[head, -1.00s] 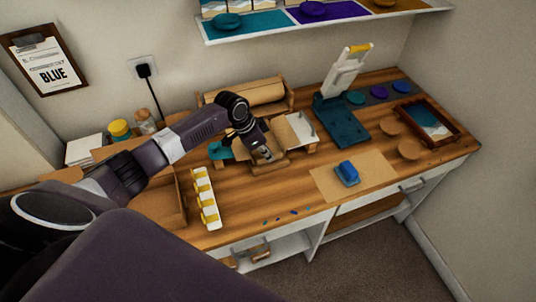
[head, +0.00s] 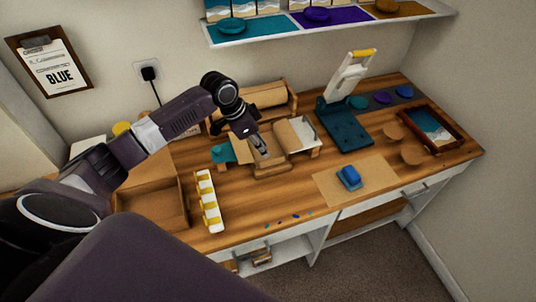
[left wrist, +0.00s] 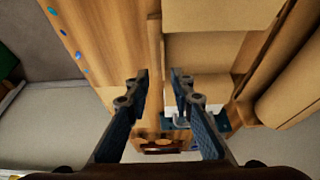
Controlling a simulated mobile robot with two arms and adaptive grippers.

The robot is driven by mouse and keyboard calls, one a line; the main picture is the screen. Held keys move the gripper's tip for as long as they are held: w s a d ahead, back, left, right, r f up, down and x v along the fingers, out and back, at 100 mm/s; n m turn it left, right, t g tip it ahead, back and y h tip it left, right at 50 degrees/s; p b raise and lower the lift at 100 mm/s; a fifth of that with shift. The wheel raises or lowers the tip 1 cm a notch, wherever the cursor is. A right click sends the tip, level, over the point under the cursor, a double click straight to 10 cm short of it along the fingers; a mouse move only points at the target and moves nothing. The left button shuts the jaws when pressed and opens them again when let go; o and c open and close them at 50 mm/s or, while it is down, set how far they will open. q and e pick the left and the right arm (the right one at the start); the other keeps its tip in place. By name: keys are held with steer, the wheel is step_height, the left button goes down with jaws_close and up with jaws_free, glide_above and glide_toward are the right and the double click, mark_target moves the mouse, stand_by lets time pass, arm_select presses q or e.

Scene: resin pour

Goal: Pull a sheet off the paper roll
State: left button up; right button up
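The paper roll (head: 266,96) is a brown cylinder lying in a wooden holder at the back of the workbench. My left gripper (head: 262,150) points down in front of it, over a small wooden stand (head: 271,169). A large brown cylinder, apparently the paper roll (left wrist: 292,95), lies at the right of that view, clear of the fingers. I cannot make out a loose paper edge. My right gripper is not in view.
A yellow-and-white rack (head: 208,202) and a cardboard box (head: 150,205) stand to the left. A blue block (head: 348,176) sits on a brown sheet (head: 328,190). A teal press (head: 345,128) and a framed picture (head: 432,127) are to the right. The front middle of the bench is mostly clear.

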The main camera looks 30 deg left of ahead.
arm_select(q)
steer(key=v, duration=0.3)
steer(key=shift+s+r, duration=0.1)
steer(key=shift+r, duration=0.25)
